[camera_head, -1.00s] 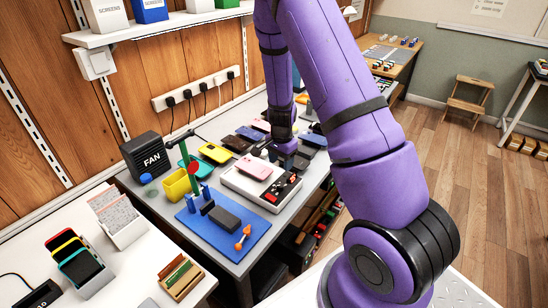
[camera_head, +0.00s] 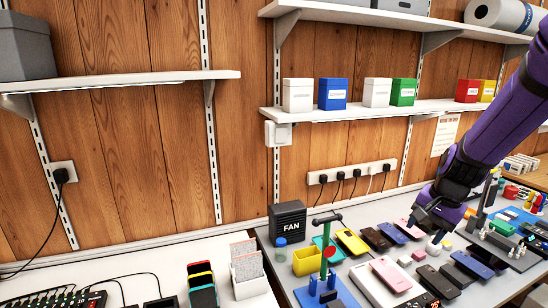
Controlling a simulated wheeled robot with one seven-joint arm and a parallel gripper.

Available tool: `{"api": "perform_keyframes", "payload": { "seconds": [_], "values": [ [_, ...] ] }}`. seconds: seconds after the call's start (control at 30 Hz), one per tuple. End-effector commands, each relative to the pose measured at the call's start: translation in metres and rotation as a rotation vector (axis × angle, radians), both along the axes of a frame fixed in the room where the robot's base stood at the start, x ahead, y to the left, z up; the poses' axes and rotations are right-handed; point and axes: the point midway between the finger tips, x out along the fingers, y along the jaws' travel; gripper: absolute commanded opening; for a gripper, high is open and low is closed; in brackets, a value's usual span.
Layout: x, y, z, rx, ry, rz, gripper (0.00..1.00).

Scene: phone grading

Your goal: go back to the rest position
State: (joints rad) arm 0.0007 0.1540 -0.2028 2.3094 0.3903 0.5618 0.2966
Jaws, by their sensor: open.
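My purple arm (camera_head: 500,105) reaches in from the right edge in the head view. Its dark gripper (camera_head: 428,226) is above the grey work table, over the far rows of phones. The gripper is open, and I see nothing held in it. Its fingertips are small and partly merge with the dark things behind. A pink phone (camera_head: 391,274) lies on the light grading device below and left of the gripper. Several other phones, among them a yellow one (camera_head: 352,242) and a blue one (camera_head: 473,265), lie around on the table.
A black fan box (camera_head: 287,222), a yellow bin (camera_head: 307,261) and a green stand (camera_head: 325,245) are left of the phones. A shelf (camera_head: 390,108) with coloured boxes runs along the wooden wall above. Open air lies between shelf and table.

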Motion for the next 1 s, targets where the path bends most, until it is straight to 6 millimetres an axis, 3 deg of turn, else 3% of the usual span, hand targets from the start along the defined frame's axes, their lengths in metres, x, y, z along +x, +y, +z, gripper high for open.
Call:
{"api": "perform_keyframes", "payload": {
  "seconds": [0.03,0.2,0.5,0.7,1.0],
  "values": [
    [-0.008,0.005,0.016,-0.003,-0.023,0.038,0.55],
    [-0.037,0.02,0.061,-0.026,-0.086,0.175,0.55],
    [-0.101,0.04,0.124,-0.109,-0.186,0.402,0.55],
    [-0.148,0.048,0.153,-0.194,-0.247,0.542,0.55],
    [-0.211,0.053,0.176,-0.337,-0.308,0.7,0.55]
  ]
}}
